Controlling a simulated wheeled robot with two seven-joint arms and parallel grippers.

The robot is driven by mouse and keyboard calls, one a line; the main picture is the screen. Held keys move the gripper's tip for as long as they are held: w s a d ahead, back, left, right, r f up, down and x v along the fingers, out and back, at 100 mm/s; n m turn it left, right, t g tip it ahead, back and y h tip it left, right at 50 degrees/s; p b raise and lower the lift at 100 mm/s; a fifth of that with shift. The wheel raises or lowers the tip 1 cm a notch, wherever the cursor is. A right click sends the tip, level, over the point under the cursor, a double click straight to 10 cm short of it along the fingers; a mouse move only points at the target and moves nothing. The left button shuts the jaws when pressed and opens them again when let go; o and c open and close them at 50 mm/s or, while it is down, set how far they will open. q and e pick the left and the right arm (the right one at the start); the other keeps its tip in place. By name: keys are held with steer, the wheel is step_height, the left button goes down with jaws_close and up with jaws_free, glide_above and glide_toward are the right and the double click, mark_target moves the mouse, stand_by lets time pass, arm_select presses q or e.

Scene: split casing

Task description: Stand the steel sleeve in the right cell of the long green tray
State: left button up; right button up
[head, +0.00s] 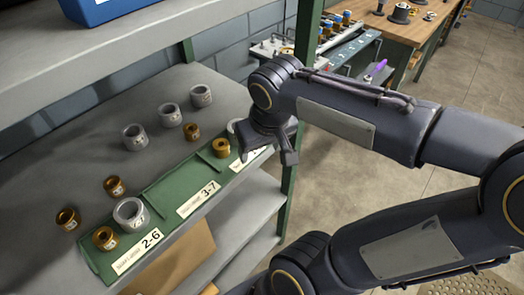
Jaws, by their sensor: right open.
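The long green tray (160,191) lies along the shelf's front edge, with labels 2-6, 3-7 and a third partly covered by my gripper. Its right end holds a bronze ring (221,147). A grey steel sleeve (233,127) shows beside that ring, partly hidden by my right gripper; I cannot tell if it stands inside the right cell. The left cell holds a large grey sleeve (130,213) and a bronze ring (105,238). The middle cell looks empty. My right gripper (268,156) points down, open, over the tray's right end. My left gripper is not in view.
Loose grey sleeves (135,137) and bronze rings (114,186) stand on the shelf behind the tray. A green post (289,195) rises close to my right gripper. An upper shelf (130,50) carries a blue bin (100,8). A workbench (420,30) stands behind.

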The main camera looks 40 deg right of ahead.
steer(key=s+a+f+n+t+y, duration=0.1)
steer(key=s+a+y, duration=0.1)
steer(key=a, duration=0.3)
steer(key=s+a+f+n+t+y, duration=0.1)
steer(key=s+a+f+y, duration=0.1)
steer(key=a, duration=0.3)
steer(key=shift+s+a+f+t+y, duration=0.15)
steer(key=shift+s+f+t+y, duration=0.2)
steer(key=shift+s, duration=0.45)
